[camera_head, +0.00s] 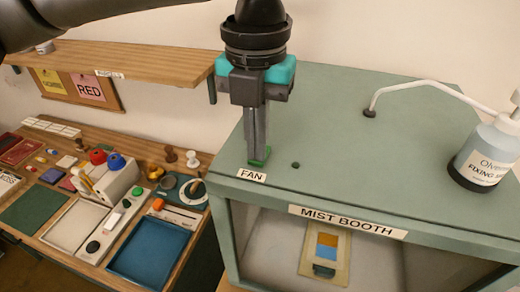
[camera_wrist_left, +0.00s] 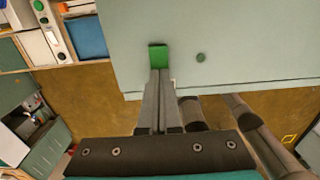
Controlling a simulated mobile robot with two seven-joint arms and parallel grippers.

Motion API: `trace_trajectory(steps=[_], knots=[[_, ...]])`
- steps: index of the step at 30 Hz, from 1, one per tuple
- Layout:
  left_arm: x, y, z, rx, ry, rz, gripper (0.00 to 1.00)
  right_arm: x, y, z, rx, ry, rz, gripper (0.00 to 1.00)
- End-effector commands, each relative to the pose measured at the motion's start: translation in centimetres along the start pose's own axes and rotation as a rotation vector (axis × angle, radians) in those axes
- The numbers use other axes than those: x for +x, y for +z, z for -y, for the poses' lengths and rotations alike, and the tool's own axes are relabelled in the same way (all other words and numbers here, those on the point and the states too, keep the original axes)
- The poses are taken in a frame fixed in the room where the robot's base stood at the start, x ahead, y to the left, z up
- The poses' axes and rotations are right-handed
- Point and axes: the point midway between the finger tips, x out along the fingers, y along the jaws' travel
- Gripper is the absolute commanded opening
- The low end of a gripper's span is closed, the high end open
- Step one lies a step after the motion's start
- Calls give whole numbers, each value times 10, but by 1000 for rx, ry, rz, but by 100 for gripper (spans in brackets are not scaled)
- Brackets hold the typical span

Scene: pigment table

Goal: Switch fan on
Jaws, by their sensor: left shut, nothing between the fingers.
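The green fan switch (camera_head: 261,157) is on the top of the mist booth, near its front left corner, just behind the white FAN label (camera_head: 251,175). My left gripper (camera_head: 257,146) points straight down with its fingers shut and empty. Its fingertips are right at the switch and cover part of it; I cannot tell for sure whether they touch. In the left wrist view the green switch (camera_wrist_left: 158,56) shows just beyond the shut fingertips (camera_wrist_left: 160,73). My right gripper is in neither view.
The mist booth (camera_head: 345,120) has a small dark knob (camera_head: 295,165) right of the switch. A bottle (camera_head: 486,152) and a white bent tube (camera_head: 415,86) stand on its top at the right. A wooden shelf (camera_head: 150,58) is at the left, above a worktable with trays and a blue tray (camera_head: 150,252).

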Motion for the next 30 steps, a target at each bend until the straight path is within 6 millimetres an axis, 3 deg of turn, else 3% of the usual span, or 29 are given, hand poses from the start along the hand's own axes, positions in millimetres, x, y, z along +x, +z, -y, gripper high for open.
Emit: trace_trajectory(steps=[8, 30], knots=[[-1, 0, 0, 0, 0, 0, 0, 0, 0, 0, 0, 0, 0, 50], [-59, 0, 0, 0, 0, 0, 0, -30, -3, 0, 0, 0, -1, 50]])
